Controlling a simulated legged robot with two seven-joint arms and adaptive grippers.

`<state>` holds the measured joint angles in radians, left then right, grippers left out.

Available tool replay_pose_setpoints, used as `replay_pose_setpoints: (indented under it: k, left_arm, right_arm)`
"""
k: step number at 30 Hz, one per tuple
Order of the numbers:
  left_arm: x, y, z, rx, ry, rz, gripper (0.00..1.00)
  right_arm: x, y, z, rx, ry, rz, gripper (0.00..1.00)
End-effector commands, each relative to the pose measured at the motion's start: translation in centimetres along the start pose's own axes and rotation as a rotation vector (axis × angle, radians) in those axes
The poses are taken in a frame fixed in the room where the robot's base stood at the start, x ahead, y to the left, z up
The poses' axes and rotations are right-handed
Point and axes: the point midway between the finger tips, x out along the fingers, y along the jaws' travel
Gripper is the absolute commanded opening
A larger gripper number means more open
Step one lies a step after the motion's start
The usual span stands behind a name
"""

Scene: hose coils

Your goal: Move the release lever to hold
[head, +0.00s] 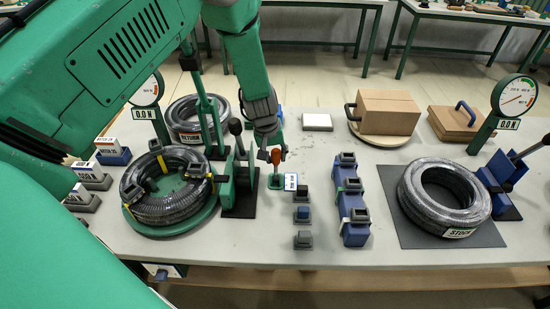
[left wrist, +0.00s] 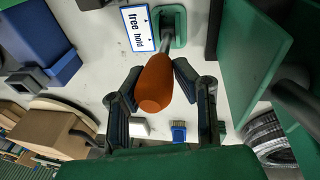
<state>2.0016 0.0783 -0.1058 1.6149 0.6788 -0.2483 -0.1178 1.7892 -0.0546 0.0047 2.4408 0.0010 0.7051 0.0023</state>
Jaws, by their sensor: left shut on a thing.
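The release lever has an orange handle (head: 276,156) on a thin grey shaft, rising from a small green base (head: 275,182) near the table's middle. A white label (head: 291,182) with a blue border stands beside it; in the left wrist view the label (left wrist: 138,29) reads "free" and "hold". I cannot tell which word the lever leans toward. My left gripper (head: 274,152) reaches down from above and is shut on the orange handle, which shows between its fingers in the left wrist view (left wrist: 155,84). My right gripper is not in view.
A green stand with a dark lever (head: 238,165) is close left of the release lever, beside a hose coil on a turntable (head: 176,225). Small dark blocks (head: 303,214) and a blue rail (head: 353,205) are to the right. A stock coil (head: 443,192) lies farther right.

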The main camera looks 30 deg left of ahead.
Motion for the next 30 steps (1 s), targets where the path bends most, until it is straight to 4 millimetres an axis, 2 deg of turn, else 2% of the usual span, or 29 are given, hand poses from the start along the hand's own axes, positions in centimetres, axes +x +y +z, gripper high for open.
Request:
replay_pose_setpoints:
  k: [1, 13, 14, 15, 16, 25, 30]
  left_arm:
    - [-0.4, 0.6, -0.8, 0.003, 0.019, 0.01, 0.0]
    - [-0.4, 0.7, -0.8, 0.003, 0.02, 0.011, 0.0]
    - [-0.4, 0.7, -0.8, 0.003, 0.02, 0.011, 0.31]
    - [-0.4, 0.7, -0.8, 0.003, 0.019, 0.01, 0.45]
    - [-0.3, 0.6, -0.8, 0.003, 0.018, 0.01, 0.47]
    - [-0.3, 0.3, -0.5, 0.002, 0.01, 0.006, 0.47]
    - [-1.9, 0.3, -0.5, 0.003, 0.01, 0.006, 0.47]
  right_arm:
    - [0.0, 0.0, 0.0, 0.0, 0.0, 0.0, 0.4]
    - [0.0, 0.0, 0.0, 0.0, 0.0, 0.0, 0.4]
    - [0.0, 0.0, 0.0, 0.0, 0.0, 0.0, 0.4]
    - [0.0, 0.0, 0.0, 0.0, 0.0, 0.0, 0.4]
    - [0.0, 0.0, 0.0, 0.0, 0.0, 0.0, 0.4]
    - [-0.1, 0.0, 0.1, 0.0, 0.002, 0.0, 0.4]
    - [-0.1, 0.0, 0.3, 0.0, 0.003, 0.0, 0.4]
